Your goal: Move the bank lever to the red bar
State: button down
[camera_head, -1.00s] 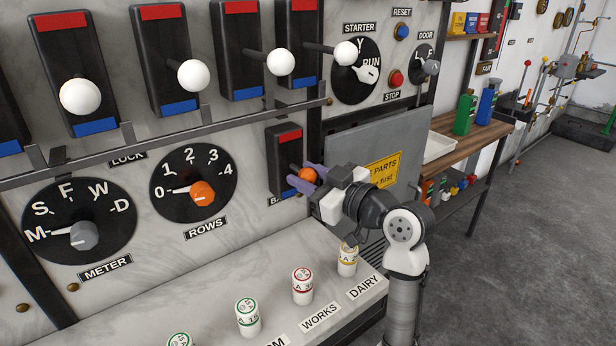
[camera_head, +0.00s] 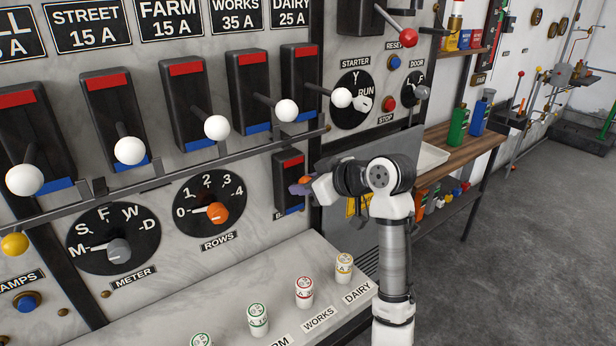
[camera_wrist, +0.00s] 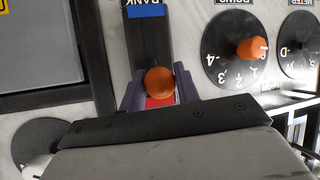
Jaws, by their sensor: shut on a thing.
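The bank lever has an orange ball knob (camera_wrist: 160,81) on a small black plate (camera_head: 286,184). The red bar (camera_head: 292,162) is at the plate's top and a blue bar (camera_head: 293,209) at its bottom. My gripper (camera_head: 303,186) is shut on the knob, hiding most of it in the head view. In the wrist view, which is upside down, my fingers (camera_wrist: 159,90) stand on both sides of the knob. There the knob overlaps part of the red bar (camera_wrist: 160,101), and the blue bar (camera_wrist: 144,11) shows beyond it near the BANK label.
Several large levers with white knobs (camera_head: 216,127) line the panel above a rail (camera_head: 200,167). The ROWS dial (camera_head: 209,196) is left of my gripper. A grey door (camera_head: 375,140) is close on the right. Labelled fuses (camera_head: 304,291) stand on the ledge below.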

jog(key=shift+w+a+r+g+h+p, duration=0.15)
jog(key=shift+r+g+h+p, duration=0.3)
jog(key=shift+p, duration=0.25)
jog(key=c, duration=1)
grip_release()
jog(key=shift+c, duration=0.2)
jog(key=b+v, duration=0.3)
jog(key=v, duration=1)
jog(key=shift+d+r, duration=0.25)
jog(key=shift+r, duration=0.05)
